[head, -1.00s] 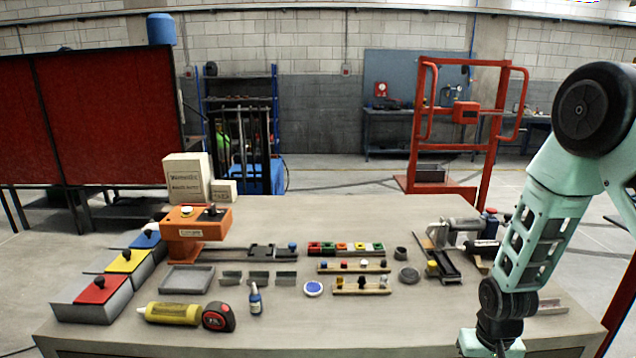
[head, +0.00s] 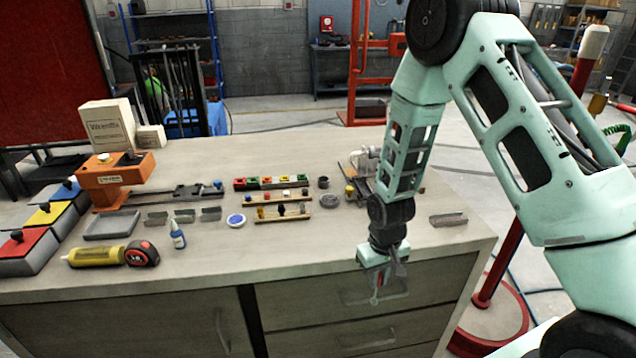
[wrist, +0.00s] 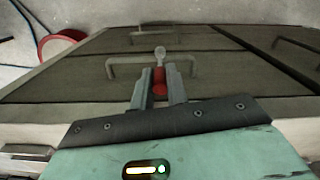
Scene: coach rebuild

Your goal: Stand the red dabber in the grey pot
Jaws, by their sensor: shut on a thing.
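My gripper (head: 376,288) hangs in front of the workbench's front edge, over the drawer fronts. It is shut on the red dabber (wrist: 160,88), which shows between the two fingers in the wrist view with a pale rounded end sticking out beyond them. In the head view the dabber is mostly hidden by the fingers, with only a small red trace. A small dark grey pot (head: 323,182) stands upright on the bench, up and left of my gripper and well apart from it. Its inside is too small to make out.
A flat grey round dish (head: 329,201) lies just in front of the pot. Wooden racks (head: 283,213) with small pegs and a row of coloured blocks (head: 267,183) stand to its left. A metal fixture (head: 358,182) stands to its right.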

